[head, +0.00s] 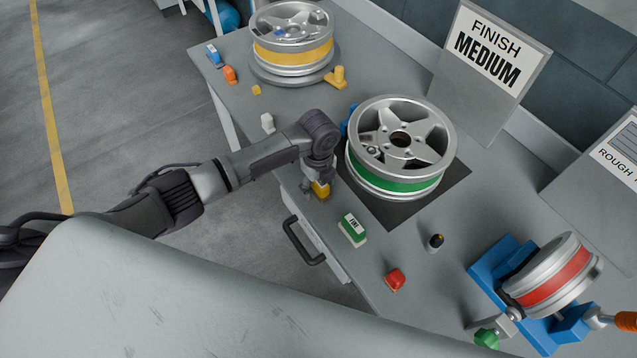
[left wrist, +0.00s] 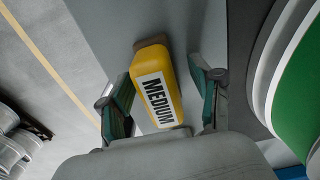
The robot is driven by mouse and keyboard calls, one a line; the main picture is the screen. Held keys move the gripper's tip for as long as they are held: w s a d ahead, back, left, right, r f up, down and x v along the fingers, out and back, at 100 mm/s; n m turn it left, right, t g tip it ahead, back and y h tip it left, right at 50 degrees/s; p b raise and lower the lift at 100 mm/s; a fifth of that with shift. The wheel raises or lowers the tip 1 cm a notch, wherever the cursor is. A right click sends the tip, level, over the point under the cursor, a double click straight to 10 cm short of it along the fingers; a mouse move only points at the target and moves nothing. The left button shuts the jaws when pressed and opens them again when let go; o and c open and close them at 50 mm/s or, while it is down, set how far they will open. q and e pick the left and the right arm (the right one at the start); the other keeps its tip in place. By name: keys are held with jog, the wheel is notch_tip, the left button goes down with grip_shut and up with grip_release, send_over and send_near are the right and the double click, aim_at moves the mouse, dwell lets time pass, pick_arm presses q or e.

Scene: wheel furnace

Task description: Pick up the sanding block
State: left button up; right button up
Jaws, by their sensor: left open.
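A yellow sanding block labelled MEDIUM (left wrist: 157,88) sits on the bench top; in the head view its yellow body (head: 320,190) shows just below my left gripper. My left gripper (left wrist: 162,102) is open, with one finger on each side of the yellow block. It points down at the block, and a clear touch between fingers and block cannot be told. A green and white block (head: 352,229) with a small label lies nearer the front edge. My right gripper is not in view.
A green-banded wheel (head: 395,184) stands close right of my left gripper. A red block (head: 395,279), a dark knob (head: 435,242) and a red-banded wheel in a blue stand (head: 490,270) are further right. A FINISH MEDIUM sign (head: 487,50) stands behind. A drawer handle (head: 302,243) juts from the front.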

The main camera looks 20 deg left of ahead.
pick_arm(q)
grip_shut()
dwell(0.3)
jog(key=shift+r, duration=0.15)
jog(key=shift+r, duration=0.3)
jog(key=r, duration=0.1)
jog(key=d+r+b, duration=0.1)
jog(key=r, duration=0.1)
jog(key=shift+s+r, duration=0.1)
jog(key=shift+r, duration=0.2)
jog(key=s+d+r+b, duration=0.2)
jog(key=s+d+r, duration=0.2)
jog(key=d, duration=0.6)
notch_tip(320, 180, up, 3)
jog(key=shift+f, duration=0.2)
jog(key=shift+s, duration=0.1)
